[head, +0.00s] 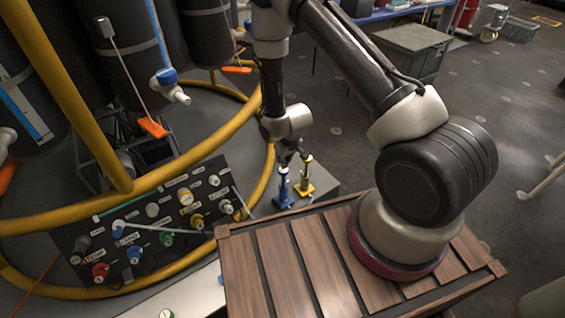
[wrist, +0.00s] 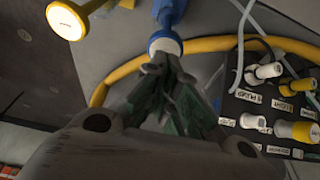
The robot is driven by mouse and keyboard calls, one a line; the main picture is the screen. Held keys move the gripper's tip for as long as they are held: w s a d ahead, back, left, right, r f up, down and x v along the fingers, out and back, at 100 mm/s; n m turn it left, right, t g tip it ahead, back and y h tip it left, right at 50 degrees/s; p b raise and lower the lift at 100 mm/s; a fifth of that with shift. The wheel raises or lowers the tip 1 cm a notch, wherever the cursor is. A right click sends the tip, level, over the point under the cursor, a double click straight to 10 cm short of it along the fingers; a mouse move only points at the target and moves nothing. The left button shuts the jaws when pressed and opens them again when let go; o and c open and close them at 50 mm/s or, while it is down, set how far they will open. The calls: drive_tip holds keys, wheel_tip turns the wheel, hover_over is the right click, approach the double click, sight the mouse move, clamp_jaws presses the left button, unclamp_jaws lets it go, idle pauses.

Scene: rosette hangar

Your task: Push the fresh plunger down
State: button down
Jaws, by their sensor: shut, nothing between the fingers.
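Two plungers stand upright on a grey box (head: 325,184): a blue one (head: 283,190) and a yellow one (head: 305,186), each with a pale cap. No label readable here tells which is the fresh plunger. My gripper (head: 288,160) is shut and empty, right at the top of the blue plunger. In the wrist view its closed fingertips (wrist: 162,68) overlap the edge of the blue plunger's white-and-blue cap (wrist: 166,43); whether they touch I cannot tell. The yellow plunger's round pale cap (wrist: 66,20) is apart, at upper left in the wrist view.
A black panel (head: 108,249) with several coloured knobs and valves stands left of the plungers. A yellow pipe rail (head: 245,110) curves behind it. A slatted wooden platform (head: 290,262) is in front. A green-grey crate (head: 408,50) stands at the back on open floor.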

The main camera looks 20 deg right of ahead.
sight(283, 175)
drive_tip(key=shift+f, duration=0.6)
wheel_tip(283, 175, down, 8)
drive_tip(key=shift+r, duration=0.1)
drive_tip(key=shift+s, duration=0.1)
drive_tip(key=shift+r, duration=0.1)
